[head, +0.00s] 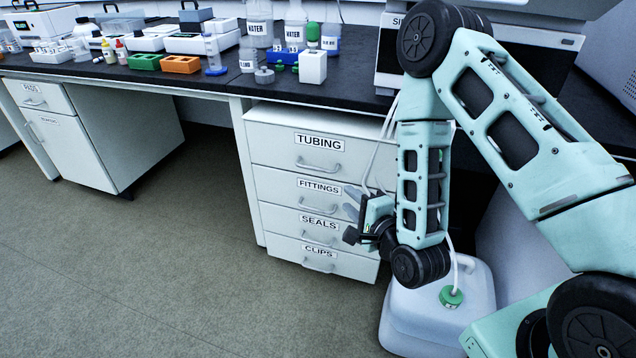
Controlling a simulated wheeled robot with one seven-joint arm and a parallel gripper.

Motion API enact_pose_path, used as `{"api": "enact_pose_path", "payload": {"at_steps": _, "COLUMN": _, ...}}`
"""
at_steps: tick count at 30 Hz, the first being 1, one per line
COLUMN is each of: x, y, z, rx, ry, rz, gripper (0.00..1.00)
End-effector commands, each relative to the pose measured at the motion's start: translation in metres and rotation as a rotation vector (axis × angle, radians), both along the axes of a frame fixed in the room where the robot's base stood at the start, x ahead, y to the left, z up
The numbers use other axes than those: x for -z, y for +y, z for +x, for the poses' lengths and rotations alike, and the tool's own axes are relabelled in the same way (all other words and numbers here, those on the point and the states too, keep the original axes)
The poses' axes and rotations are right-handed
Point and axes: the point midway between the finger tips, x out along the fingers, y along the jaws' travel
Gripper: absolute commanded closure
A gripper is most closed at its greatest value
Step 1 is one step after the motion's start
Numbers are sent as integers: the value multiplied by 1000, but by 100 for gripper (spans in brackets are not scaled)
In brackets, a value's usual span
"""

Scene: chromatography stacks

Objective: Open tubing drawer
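The tubing drawer (284,149) is the top one in a white drawer cabinet under the bench. Its front carries the label TUBING and a curved bar handle (319,166), and it looks closed. My gripper (350,203) is in front of the right part of the cabinet, at about the height of the fittings (283,188) and seals drawers. It is below and to the right of the tubing handle and apart from it. Two grey fingers point left and appear spread, with nothing seen between them. My arm hides the cabinet's right edge.
Below are the closed seals (280,219) and clips (284,246) drawers. A white container with a green cap (451,297) stands on the floor by my arm, with tubing running up. The black bench (200,82) holds bottles and trays. Floor left of the cabinet is clear.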

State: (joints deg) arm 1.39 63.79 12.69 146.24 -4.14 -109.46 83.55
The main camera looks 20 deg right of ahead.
Motion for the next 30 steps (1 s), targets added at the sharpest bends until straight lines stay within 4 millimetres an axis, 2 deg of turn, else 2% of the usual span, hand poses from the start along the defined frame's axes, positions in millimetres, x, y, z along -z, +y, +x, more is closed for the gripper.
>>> {"api": "enact_pose_path", "payload": {"at_steps": 5, "x": 5, "y": -2, "z": 7, "rx": 14, "ry": -20, "rz": 22, "gripper": 68}}
{"api": "enact_pose_path", "payload": {"at_steps": 11, "x": 10, "y": 2, "z": 31, "rx": 13, "ry": -24, "rz": 20, "gripper": 68}}
{"api": "enact_pose_path", "payload": {"at_steps": 30, "x": 15, "y": 6, "z": 56, "rx": 12, "ry": -19, "rz": 19, "gripper": 68}}
